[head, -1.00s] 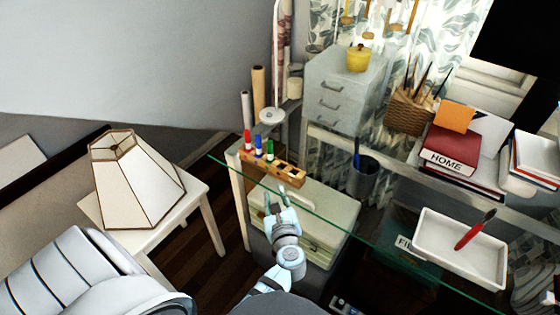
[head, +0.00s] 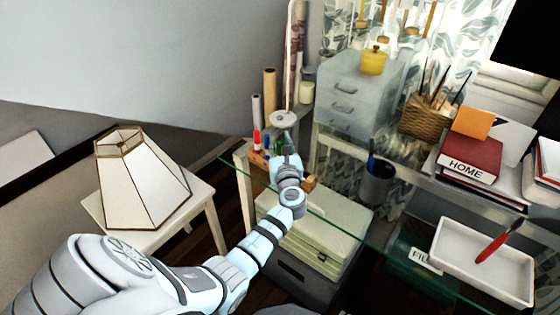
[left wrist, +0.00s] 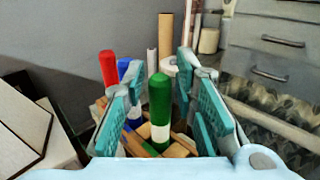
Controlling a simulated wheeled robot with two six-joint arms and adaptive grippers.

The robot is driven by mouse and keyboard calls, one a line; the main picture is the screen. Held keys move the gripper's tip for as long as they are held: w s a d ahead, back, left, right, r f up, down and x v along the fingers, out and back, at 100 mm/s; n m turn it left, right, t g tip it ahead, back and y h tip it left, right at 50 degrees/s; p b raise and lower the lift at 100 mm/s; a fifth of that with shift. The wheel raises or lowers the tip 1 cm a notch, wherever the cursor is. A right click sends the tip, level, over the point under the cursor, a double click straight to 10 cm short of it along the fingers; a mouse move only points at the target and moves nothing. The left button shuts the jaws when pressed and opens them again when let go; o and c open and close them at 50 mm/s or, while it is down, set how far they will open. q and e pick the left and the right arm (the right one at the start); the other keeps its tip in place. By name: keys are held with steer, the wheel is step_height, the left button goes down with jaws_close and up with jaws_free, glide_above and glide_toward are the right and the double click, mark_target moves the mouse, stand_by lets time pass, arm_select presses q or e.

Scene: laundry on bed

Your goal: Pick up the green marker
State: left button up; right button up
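The green marker (left wrist: 160,105) stands upright in a wooden holder (left wrist: 172,150), in the middle of the left wrist view. My left gripper (left wrist: 160,78) is open, with one teal-padded finger on each side of the marker and gaps between pads and marker. In the head view my left gripper (head: 287,152) is at the holder and hides most of it and the green marker. A red marker (left wrist: 108,67) and a blue marker (left wrist: 131,72) stand in the holder to the left of the green one. My right gripper is not in view.
The holder stands at the corner of a glass desk (head: 350,240). Rolled tubes (head: 269,92) and a grey drawer unit (head: 350,95) are behind it. A pencil cup (head: 377,185) and a white tray (head: 475,265) are to the right. A lampshade (head: 140,180) is to the left.

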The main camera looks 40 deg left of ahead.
arm_select(q)
steer(key=shift+r, duration=0.1)
jaws_close()
steer(key=shift+r, duration=0.1)
